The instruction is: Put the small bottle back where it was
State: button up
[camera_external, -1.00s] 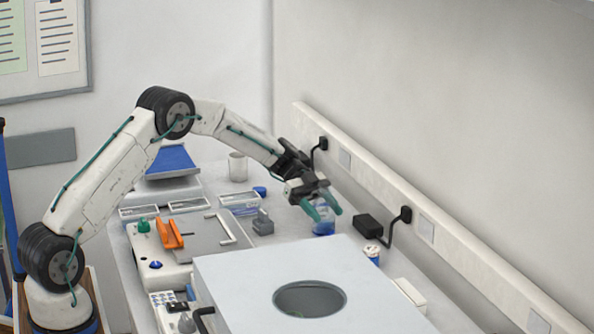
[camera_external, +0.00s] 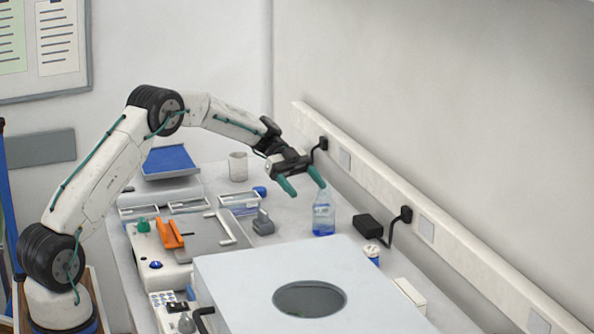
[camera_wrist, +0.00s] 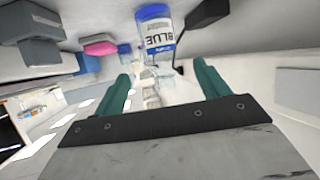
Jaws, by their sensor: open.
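The small bottle (camera_external: 323,217) is clear with blue liquid in its lower part. It stands upright on the bench near the back wall, behind the large pale box.
The large pale box (camera_external: 245,280) with a round opening fills the front of the bench. A black power adapter (camera_external: 369,226) and a small blue-and-white container (camera_external: 372,254) are right of the bottle. A grey block (camera_external: 263,223) and a white beaker (camera_external: 238,167) stand to its left.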

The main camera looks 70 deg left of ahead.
jog(key=w+d+r+n+t+y, duration=0.25)
jog(key=r+t, duration=0.25)
jog(key=r, duration=0.5)
jog(key=w+d+r+n+t+y, duration=0.1)
jog(key=w+d+r+t+y, duration=0.2)
jog(key=r, duration=0.7)
jog(key=s+d+r+n+t+y, duration=0.1)
jog(key=s+r+n+t+y, duration=0.35)
jog(key=r+y, duration=0.3)
jog(key=s+d+f+n+g+y, duration=0.2)
jog(key=s+n+g, duration=0.1)
jog(key=s, duration=0.7)
jog(key=s+d+f+n+g+y, duration=0.1)
jog(key=s+d+n+g+y, duration=0.2)
jog(key=s, duration=0.7)
jog(key=s+d+f+g+h, duration=0.1)
jog(key=s+d+f+g, duration=0.2)
jog(key=s, duration=0.7)
jog(key=s+d+f+g+h, duration=0.2)
jog(key=s+d+f, duration=0.2)
jog(key=s+f, duration=0.3)
jog(key=s+d+f+n+g+h, duration=0.1)
jog(key=s+d+f+g+h, duration=0.1)
jog(key=s, duration=1.2)
notch_tip(320, 180, down, 3)
jog(key=shift+d+f+g, duration=0.1)
jog(key=shift+d+g, duration=0.75)
jog(key=shift+d, duration=0.4)
